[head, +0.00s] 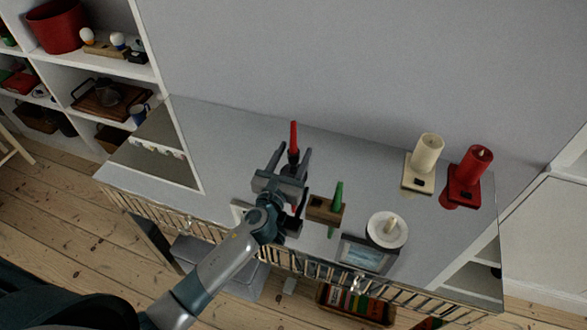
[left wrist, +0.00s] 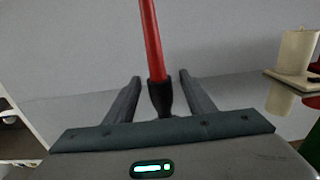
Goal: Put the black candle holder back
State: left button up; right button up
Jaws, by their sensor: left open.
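The black candle holder (head: 293,157) stands upright on the grey tabletop with a tall red candle (head: 293,135) in it. In the left wrist view the black holder (left wrist: 160,98) sits between the two fingers, with the red candle (left wrist: 152,40) rising above it. My left gripper (head: 290,161) is open, one finger on each side of the holder, with gaps visible in the wrist view (left wrist: 160,80). The holder's base is hidden behind the gripper body. My right gripper is not in view.
Right of my gripper stand a wooden holder (head: 322,209) with a green candle, a white dish (head: 387,230) with a candle and a dark picture frame (head: 366,255). Cream (head: 427,152) and red (head: 471,166) pillar candles stand farther right. A shelf unit (head: 142,72) is at left.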

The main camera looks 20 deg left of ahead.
pick_arm(q)
jog(key=shift+c, duration=0.6)
grip_shut()
jog(key=shift+r, duration=0.1)
dwell(0.6)
